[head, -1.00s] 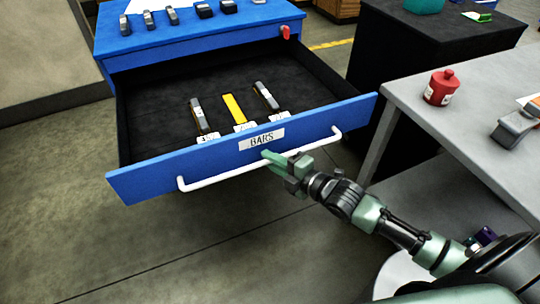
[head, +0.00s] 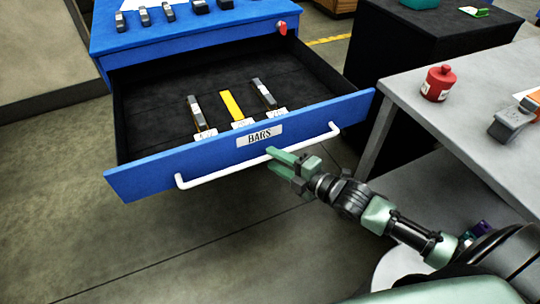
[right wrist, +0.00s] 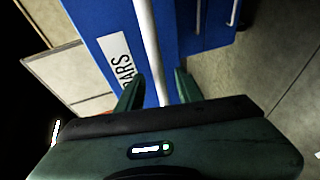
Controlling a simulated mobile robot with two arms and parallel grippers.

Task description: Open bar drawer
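The blue drawer labelled BARS (head: 150,172) is pulled far out of the blue cabinet (head: 180,38). A white bar handle (head: 222,173) runs along its front. Inside lie two grey bars and a yellow bar (head: 231,106), with white tags. My right gripper (head: 278,160) is at the handle's middle, just below the label. In the right wrist view its two green fingers (right wrist: 158,88) are apart, with the white handle (right wrist: 152,50) running between and beyond them; they do not appear to press on it. My left gripper is not in view.
A grey table (head: 450,100) stands at the right with a red canister (head: 438,84) and a grey tool (head: 510,122) on it. A black cabinet (head: 420,50) stands behind. Several grey parts lie on the blue cabinet's top. The floor (head: 150,240) before the drawer is clear.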

